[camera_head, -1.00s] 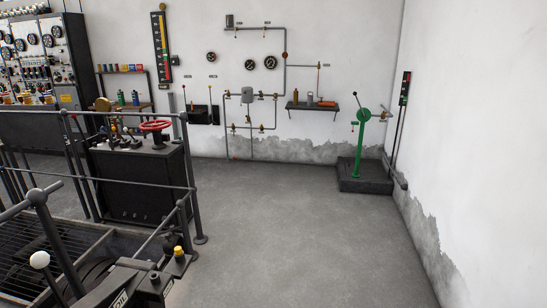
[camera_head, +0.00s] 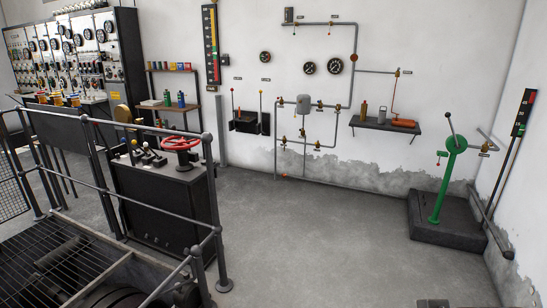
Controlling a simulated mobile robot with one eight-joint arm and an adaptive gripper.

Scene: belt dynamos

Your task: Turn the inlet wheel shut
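A red handwheel (camera_head: 182,144) sits flat on top of a black cabinet (camera_head: 165,215), left of the picture's middle. It is the only large wheel I see; no label naming it as the inlet wheel can be read. Several small levers (camera_head: 145,155) with light and yellow knobs stand on the same cabinet top, just left of the wheel. My gripper is not in view, and nothing is seen touching the wheel.
Dark railings (camera_head: 215,220) stand beside and in front of the cabinet, around a floor grating (camera_head: 40,265). Open grey floor (camera_head: 320,240) lies to the right. A green lever stand (camera_head: 447,185) on a dark plinth is at the right. Pipes and gauges line the back wall.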

